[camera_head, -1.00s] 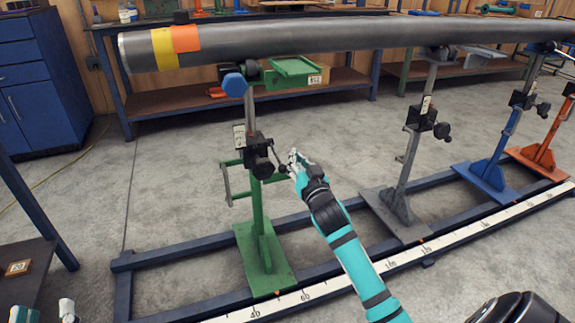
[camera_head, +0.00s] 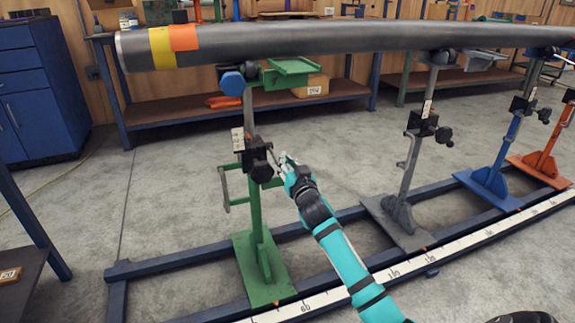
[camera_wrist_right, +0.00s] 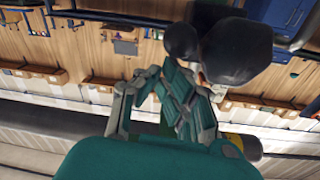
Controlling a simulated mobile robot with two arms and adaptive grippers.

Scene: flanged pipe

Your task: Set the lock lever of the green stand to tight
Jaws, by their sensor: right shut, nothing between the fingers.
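The green stand (camera_head: 252,215) is upright on the floor rail at the left, under the pipe (camera_head: 340,38). Its dark clamp block (camera_head: 256,152) is midway up the post, with a dark round knob (camera_head: 262,173) below it. The thin lock lever (camera_head: 273,158) shows at the block's right side; its exact angle is hard to tell. My right gripper (camera_head: 284,158) is shut and empty, just right of the lever; I cannot tell if they touch. In the right wrist view its fingers (camera_wrist_right: 155,90) are beside a large black rounded part (camera_wrist_right: 237,50). My left gripper is out of view.
Grey (camera_head: 405,200), blue (camera_head: 492,180) and orange (camera_head: 545,150) stands are to the right. A white measuring scale (camera_head: 400,270) runs along the front rail. A workbench (camera_head: 150,108) and blue cabinet (camera_head: 35,100) are behind. Open floor lies between.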

